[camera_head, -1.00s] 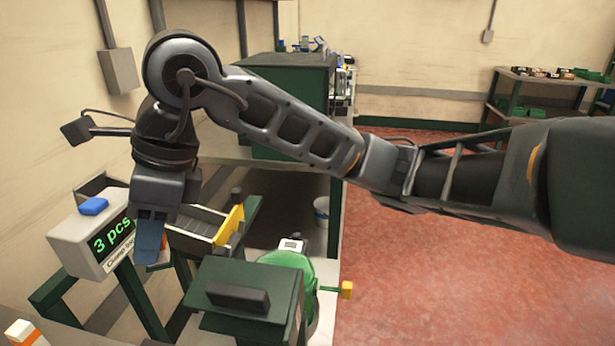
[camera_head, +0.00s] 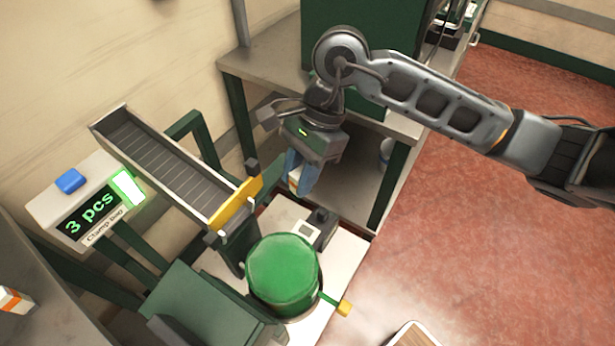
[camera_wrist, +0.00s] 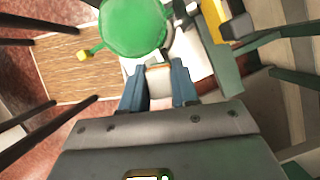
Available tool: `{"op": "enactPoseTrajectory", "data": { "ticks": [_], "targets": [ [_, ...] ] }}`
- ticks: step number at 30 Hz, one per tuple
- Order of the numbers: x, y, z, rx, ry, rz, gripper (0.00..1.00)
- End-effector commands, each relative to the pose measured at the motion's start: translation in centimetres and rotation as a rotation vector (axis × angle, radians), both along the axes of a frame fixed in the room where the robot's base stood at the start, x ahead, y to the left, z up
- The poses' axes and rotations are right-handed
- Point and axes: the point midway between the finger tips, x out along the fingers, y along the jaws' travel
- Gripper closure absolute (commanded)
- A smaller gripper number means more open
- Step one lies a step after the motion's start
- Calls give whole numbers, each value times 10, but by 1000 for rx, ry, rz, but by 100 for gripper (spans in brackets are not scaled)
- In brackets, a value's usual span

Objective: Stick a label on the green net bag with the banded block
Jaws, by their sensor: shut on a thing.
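The green net bag (camera_head: 283,268) sits rounded and full-looking at the middle of the white stand; its mesh is not distinct. It also shows at the top of the wrist view (camera_wrist: 133,28). My gripper (camera_head: 301,180) is shut on a small white block with an orange band (camera_head: 294,181), up and behind the bag in the head view, apart from it. In the wrist view the block (camera_wrist: 158,80) sits between the blue fingertips, just below the bag's outline. Its lower face and any label on it are hidden.
A grey chute (camera_head: 160,160) with a yellow gate (camera_head: 235,204) stands left of the bag. A display (camera_head: 88,205) reads "3 pcs". A yellow knob (camera_head: 344,308) juts out right of the bag. Another white-and-orange block (camera_head: 14,299) lies far left. A steel table stands behind.

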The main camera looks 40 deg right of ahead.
Motion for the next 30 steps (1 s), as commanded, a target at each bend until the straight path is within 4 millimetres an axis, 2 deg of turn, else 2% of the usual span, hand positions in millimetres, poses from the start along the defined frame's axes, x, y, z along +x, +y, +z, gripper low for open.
{"op": "enactPoseTrajectory", "data": {
  "ticks": [4, 9, 20, 30],
  "targets": [
    [-18, 5, -14, 1, 3, 173, 100],
    [-28, 8, -28, -1, -2, 278, 100],
    [-30, 9, -46, 0, -2, 292, 100],
    [-29, 10, -75, 0, -2, 289, 100]
  ]
}}
